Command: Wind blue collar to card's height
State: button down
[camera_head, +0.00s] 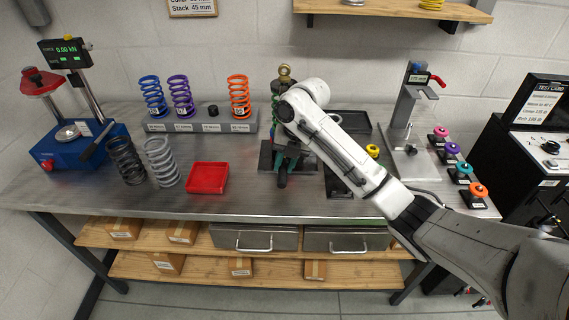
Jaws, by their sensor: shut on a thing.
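A shock absorber with a brass-coloured top eye (285,71) stands upright in a teal clamp (289,157) on the bench. My gripper (287,125) is at the upper part of the shock, mostly hidden by my white wrist. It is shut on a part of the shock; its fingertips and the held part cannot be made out. I cannot see the blue collar; the wrist covers that part of the shock. The test card (545,102) stands at the far right, its small print hard to read.
Blue, purple and orange springs stand on a rack (208,126) at the back left. Grey springs (161,161) and a red tray (208,178) are in front. A blue load tester (86,143) is far left. Coloured knobs (465,169) line the right. Bare bench lies at the front.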

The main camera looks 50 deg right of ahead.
jog(key=shift+w+d+r, duration=0.1)
jog(key=shift+w+d, duration=0.1)
jog(key=shift+d, duration=0.05)
